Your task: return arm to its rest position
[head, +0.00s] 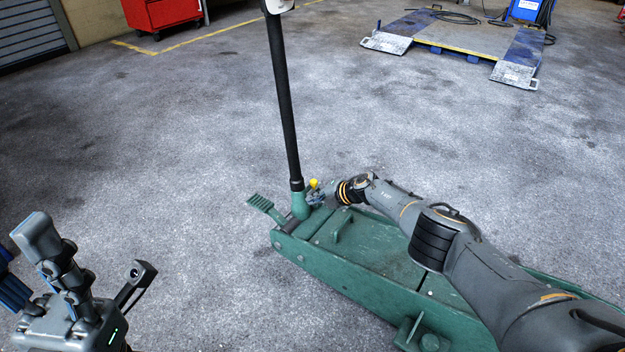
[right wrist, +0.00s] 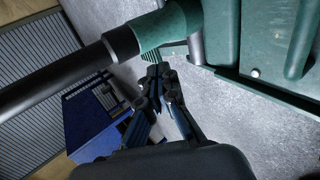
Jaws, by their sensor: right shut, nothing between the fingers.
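The green trolley jack (head: 345,255) stands on the floor, with its black handle (head: 283,100) rising nearly upright from a green socket (head: 299,203). The handle and the green socket (right wrist: 168,28) also cross the top of the right wrist view. A yellow knob (head: 314,184) shows beside the socket. My right gripper (head: 316,198) is close by the socket, beside the yellow knob. In the right wrist view its fingers (right wrist: 158,76) are together and empty, just below the socket; contact is unclear. My left gripper (head: 58,262) is at the lower left, away from the jack, its fingertips seen from the side.
A green ribbed pedal (head: 266,209) sticks out left of the socket. A red cabinet (head: 160,14) stands at the back left, and a low vehicle lift (head: 465,38) at the back right. The grey floor (head: 170,140) around the jack is clear.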

